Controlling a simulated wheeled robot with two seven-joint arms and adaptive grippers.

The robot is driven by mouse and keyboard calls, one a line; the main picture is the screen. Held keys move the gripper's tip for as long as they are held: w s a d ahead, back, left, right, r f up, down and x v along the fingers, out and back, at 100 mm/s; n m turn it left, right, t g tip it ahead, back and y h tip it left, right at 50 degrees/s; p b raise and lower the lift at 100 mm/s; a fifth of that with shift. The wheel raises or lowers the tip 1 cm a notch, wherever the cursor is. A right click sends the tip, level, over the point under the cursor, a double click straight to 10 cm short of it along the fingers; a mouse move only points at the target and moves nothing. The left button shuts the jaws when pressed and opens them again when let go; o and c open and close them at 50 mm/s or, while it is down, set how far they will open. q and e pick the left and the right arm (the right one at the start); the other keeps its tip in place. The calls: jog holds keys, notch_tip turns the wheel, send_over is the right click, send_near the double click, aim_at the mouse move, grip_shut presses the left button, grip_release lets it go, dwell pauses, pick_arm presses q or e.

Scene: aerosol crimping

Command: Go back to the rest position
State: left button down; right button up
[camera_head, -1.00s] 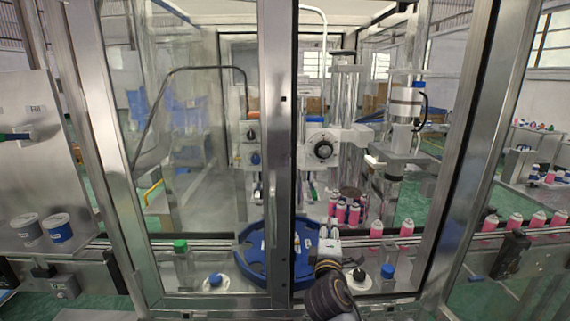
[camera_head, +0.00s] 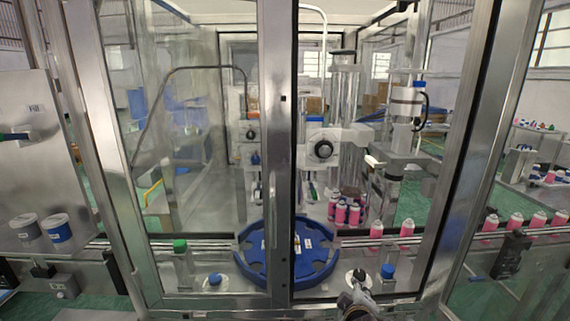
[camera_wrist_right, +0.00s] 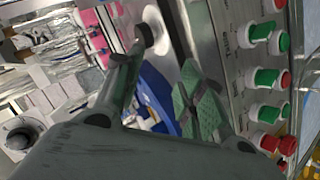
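My right gripper (camera_head: 359,290) is low in the head view, in front of the machine's front ledge, beside a white round base with a black button (camera_head: 359,274). In the right wrist view my right gripper (camera_wrist_right: 168,62) has its two fingers spread, with nothing between them. The blue star wheel (camera_head: 262,272) lies behind the gripper and apart from it. My left gripper is not in view.
Metal door frames (camera_head: 277,150) stand on both sides of the opening. Pink cans (camera_head: 376,230) line the conveyor at right. The right wrist view shows a panel with green and red buttons (camera_wrist_right: 266,78) close to the gripper.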

jog(key=s+d+f+m+g+y, duration=0.15)
jog(key=s+f+m+g, duration=0.35)
jog(key=s, duration=0.6)
jog(key=s+d+f+m+g+y, duration=0.1)
jog(key=s+d+f+m+g, duration=0.15)
jog(key=s+f, duration=0.7)
jog(key=s+f+g, duration=0.1)
jog(key=s+f, duration=0.2)
jog(key=f, duration=1.3)
jog(key=s+f+g, duration=0.1)
jog(key=s+f, duration=0.1)
jog(key=f, duration=1.3)
jog(key=s+d+f+g, duration=0.1)
jog(key=s+d+f, duration=0.2)
jog(key=s+f, duration=1.6)
jog(key=s, duration=0.3)
jog(key=shift+s+d+f+n, duration=0.15)
jog(key=shift+f+n, duration=0.15)
jog(key=shift+n, duration=0.05)
jog(key=shift+d, duration=0.1)
